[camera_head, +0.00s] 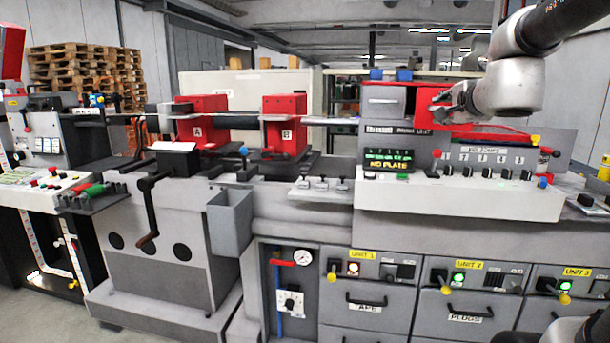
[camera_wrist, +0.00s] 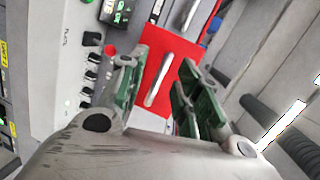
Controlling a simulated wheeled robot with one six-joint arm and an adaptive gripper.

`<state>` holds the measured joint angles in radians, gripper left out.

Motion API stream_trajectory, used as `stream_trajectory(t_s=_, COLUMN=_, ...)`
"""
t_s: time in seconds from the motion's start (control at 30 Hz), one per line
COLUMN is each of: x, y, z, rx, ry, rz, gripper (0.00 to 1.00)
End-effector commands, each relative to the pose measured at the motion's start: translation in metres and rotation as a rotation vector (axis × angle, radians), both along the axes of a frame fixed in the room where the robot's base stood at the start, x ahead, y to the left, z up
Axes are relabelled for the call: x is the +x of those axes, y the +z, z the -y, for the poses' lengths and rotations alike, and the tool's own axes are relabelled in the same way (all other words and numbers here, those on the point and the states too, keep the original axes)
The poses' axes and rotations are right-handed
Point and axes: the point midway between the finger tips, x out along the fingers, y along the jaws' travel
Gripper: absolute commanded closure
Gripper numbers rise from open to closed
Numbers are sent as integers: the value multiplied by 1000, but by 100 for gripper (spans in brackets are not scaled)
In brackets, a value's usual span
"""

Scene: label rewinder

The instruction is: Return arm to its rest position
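My gripper (camera_head: 446,104) is at the upper right in the head view, in front of a red panel (camera_head: 465,128) on the grey console. In the wrist view my gripper (camera_wrist: 157,68) has its two green-padded fingers spread apart. A silver bar handle (camera_wrist: 159,80) on the red panel (camera_wrist: 172,52) shows between the fingers, and nothing is seen clamped. I cannot tell how far the fingertips are from the handle. My arm comes in from the upper right corner of the head view.
The grey console (camera_head: 460,197) carries several knobs and a lit display (camera_head: 388,160) reading "NO PLATE". Red blocks A (camera_head: 202,122) and B (camera_head: 285,125) stand on the machine to the left. Drawers (camera_head: 365,297) sit below. Open air lies above the machine.

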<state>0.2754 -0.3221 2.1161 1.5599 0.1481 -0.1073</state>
Motion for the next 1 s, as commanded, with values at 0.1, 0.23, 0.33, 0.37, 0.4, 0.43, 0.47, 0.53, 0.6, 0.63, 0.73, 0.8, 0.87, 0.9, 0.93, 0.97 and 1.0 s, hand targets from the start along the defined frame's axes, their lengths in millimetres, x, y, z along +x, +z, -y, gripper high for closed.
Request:
stream_trajectory(t_s=0.1, x=-27, y=-46, z=-31, rx=-181, ry=255, rz=-138, gripper=67)
stream_trajectory(t_s=0.23, x=-97, y=-107, z=-63, rx=-425, ry=589, rz=-364, gripper=67)
stream_trajectory(t_s=0.33, x=-165, y=-150, z=-66, rx=-615, ry=812, rz=-569, gripper=67)
stream_trajectory(t_s=0.37, x=-185, y=-160, z=-63, rx=-672, ry=869, rz=-632, gripper=67)
stream_trajectory(t_s=0.4, x=-210, y=-171, z=-56, rx=-747, ry=935, rz=-711, gripper=67)
stream_trajectory(t_s=0.43, x=-228, y=-177, z=-50, rx=-803, ry=975, rz=-766, gripper=67)
stream_trajectory(t_s=0.47, x=-243, y=-182, z=-43, rx=-857, ry=1011, rz=-816, gripper=67)
stream_trajectory(t_s=0.53, x=-272, y=-188, z=-28, rx=-979, ry=1069, rz=-906, gripper=67)
stream_trajectory(t_s=0.6, x=-284, y=-188, z=-21, rx=-1078, ry=1090, rz=-925, gripper=67)
stream_trajectory(t_s=0.63, x=-285, y=-187, z=-23, rx=-1095, ry=1093, rz=-911, gripper=67)
stream_trajectory(t_s=0.73, x=-285, y=-181, z=-30, rx=-1124, ry=1097, rz=-869, gripper=67)
stream_trajectory(t_s=0.8, x=-284, y=-180, z=-32, rx=-1128, ry=1102, rz=-863, gripper=67)
stream_trajectory(t_s=0.87, x=-284, y=-181, z=-32, rx=-1127, ry=1103, rz=-864, gripper=67)
stream_trajectory(t_s=0.9, x=-284, y=-180, z=-32, rx=-1127, ry=1102, rz=-864, gripper=67)
stream_trajectory(t_s=0.93, x=-284, y=-180, z=-32, rx=-1126, ry=1102, rz=-864, gripper=67)
stream_trajectory(t_s=0.97, x=-283, y=-180, z=-32, rx=-1126, ry=1102, rz=-864, gripper=67)
stream_trajectory(t_s=1.0, x=-283, y=-180, z=-32, rx=-1126, ry=1102, rz=-863, gripper=67)
